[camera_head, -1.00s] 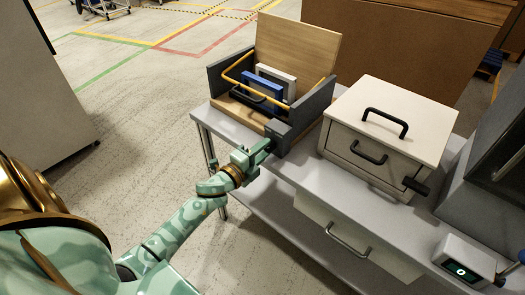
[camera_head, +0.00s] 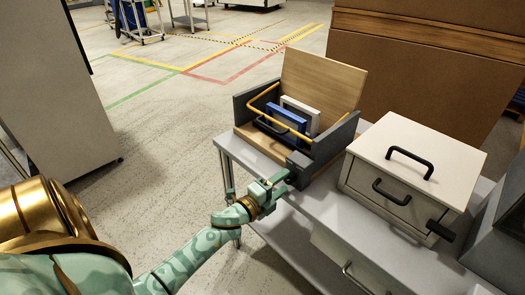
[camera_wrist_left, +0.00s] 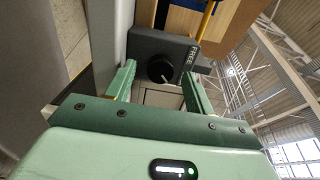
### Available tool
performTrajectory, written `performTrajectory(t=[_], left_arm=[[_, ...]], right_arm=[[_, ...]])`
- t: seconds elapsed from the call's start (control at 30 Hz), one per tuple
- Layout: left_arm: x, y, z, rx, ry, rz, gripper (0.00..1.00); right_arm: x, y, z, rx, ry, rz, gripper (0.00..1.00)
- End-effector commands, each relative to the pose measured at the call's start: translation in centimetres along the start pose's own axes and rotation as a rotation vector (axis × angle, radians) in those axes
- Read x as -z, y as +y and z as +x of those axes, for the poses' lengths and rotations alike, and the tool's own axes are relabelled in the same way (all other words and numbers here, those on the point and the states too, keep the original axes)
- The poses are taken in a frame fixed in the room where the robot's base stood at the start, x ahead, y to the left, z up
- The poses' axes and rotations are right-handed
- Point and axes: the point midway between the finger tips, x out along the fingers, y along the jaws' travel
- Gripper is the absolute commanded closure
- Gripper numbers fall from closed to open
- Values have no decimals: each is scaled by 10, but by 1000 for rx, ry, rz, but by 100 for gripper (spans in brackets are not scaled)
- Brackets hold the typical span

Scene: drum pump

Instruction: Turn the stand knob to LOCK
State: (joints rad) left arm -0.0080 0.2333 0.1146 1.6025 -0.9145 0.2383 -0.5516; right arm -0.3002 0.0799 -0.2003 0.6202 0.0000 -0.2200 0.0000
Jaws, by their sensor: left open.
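The stand (camera_head: 322,92) has a wooden back, grey side walls and a yellow bar, and sits at the left end of the bench. A dark grey block (camera_head: 300,167) is on its front right corner. In the left wrist view, that block carries a round black knob (camera_wrist_left: 160,69) with a short white mark, and the word FREE (camera_wrist_left: 192,54) is beside it. No LOCK label is readable. My left gripper (camera_head: 280,182) is at the block; in its wrist view the open fingers (camera_wrist_left: 158,78) straddle the knob's line with a gap on each side. Contact cannot be told. My right gripper is not in view.
A blue panel (camera_head: 281,123) and a white panel (camera_head: 300,113) stand inside the stand. A white cabinet (camera_head: 415,150) with black handles is right of it on the grey bench (camera_head: 322,205). The floor left of the bench is clear.

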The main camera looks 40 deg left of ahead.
Motion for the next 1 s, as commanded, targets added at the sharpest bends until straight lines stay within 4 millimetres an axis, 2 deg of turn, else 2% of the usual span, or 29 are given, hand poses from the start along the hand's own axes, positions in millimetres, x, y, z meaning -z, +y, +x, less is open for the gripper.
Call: performTrajectory(t=[0.4,0.5,0.7,1.0], left_arm=[[0,0,-106,-5,-2,0,46],[0,0,-127,-5,-2,-1,46],[0,0,-151,-3,-1,0,46],[0,1,-154,-2,-1,1,46]], right_arm=[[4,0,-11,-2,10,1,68],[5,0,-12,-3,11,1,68],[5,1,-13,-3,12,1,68],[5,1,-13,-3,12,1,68]])
